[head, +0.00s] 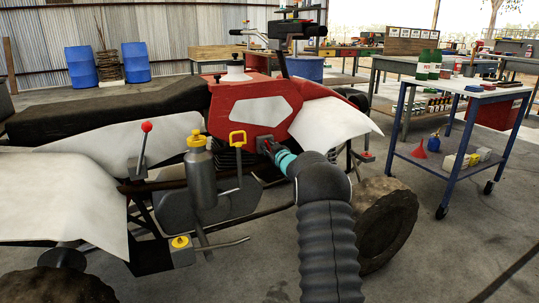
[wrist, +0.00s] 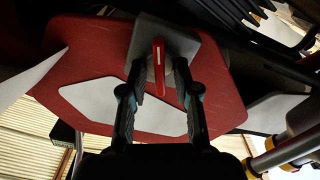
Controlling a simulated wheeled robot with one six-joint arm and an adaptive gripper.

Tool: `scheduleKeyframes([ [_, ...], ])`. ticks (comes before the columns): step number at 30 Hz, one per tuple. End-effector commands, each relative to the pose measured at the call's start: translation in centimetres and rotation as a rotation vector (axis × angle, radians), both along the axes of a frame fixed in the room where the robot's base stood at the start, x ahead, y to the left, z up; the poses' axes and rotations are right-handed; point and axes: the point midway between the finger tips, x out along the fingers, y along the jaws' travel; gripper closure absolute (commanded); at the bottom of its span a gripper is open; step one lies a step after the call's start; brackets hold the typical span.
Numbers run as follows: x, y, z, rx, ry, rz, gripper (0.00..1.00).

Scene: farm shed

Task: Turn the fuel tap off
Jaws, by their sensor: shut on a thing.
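The fuel tap's red lever (wrist: 159,72), with a white stripe, stands near upright in the wrist view on a grey plate (wrist: 187,42). The plate is on the red body panel (wrist: 85,62) of a quad bike, below its white patch in the head view. My gripper (wrist: 159,78) has its two fingers on either side of the lever and is shut on it. In the head view my gripper (head: 270,148) meets the panel at the plate (head: 262,140) and hides most of the tap.
Near my gripper are a yellow handle (head: 237,138), a grey bottle with a yellow cap (head: 201,172) and a red-knobbed lever (head: 143,145). The front wheel (head: 385,225) is close to my arm. A blue-framed trolley (head: 462,165) stands at the right, with bare floor between.

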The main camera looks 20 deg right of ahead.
Motion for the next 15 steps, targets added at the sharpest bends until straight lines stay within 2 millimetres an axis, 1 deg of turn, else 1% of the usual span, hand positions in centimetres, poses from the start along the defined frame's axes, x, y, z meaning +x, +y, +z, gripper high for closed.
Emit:
scheduleKeyframes([
  [1, 0.02, 0.10, -0.52, -0.043, -0.003, 0.001, 1.00],
  [15, 0.01, 0.35, -0.41, -0.490, -0.019, 0.001, 1.00],
])
